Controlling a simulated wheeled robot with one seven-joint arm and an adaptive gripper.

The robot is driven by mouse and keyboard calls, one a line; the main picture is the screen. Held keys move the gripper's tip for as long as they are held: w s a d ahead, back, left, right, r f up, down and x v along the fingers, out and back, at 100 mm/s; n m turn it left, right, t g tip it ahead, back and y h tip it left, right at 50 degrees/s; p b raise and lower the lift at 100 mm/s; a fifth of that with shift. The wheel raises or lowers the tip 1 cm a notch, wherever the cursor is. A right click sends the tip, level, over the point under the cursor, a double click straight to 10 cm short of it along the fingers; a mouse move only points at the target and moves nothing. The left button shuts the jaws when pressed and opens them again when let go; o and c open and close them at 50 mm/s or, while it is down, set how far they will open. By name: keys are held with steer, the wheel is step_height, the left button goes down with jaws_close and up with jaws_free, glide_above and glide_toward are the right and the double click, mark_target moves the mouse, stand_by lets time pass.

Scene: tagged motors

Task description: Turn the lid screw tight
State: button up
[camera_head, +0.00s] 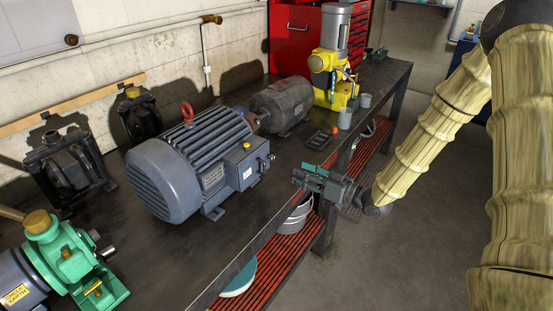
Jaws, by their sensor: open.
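A large blue-grey motor (185,170) with cooling fins and a red lifting eye stands on the dark workbench (225,240) in the head view. A terminal box (252,168) sits on its right side. A small yellow screw-like part (247,146) shows on top of the box; I cannot tell how tight it sits. My gripper (298,176) is open, at the bench's front edge to the right of the terminal box and apart from it. Its fingers point left, towards the motor.
A grey motor (281,105) and a yellow machine (335,75) stand further back. Grey cups (345,118) and a dark tray (320,139) lie near the edge. A green pump (70,260) is at front left. A slatted red shelf (275,268) runs below; open floor lies right.

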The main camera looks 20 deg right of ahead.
mark_target(274, 158)
steer(key=p+x, duration=0.1)
steer(key=x, duration=0.2)
steer(key=r+p+x, duration=0.1)
steer(key=x, duration=0.3)
steer(key=p+x, duration=0.1)
steer(key=x, duration=0.2)
steer(key=shift+w+r+p, duration=0.2)
steer(key=shift+w+p, duration=0.1)
steer(key=shift+w, duration=0.1)
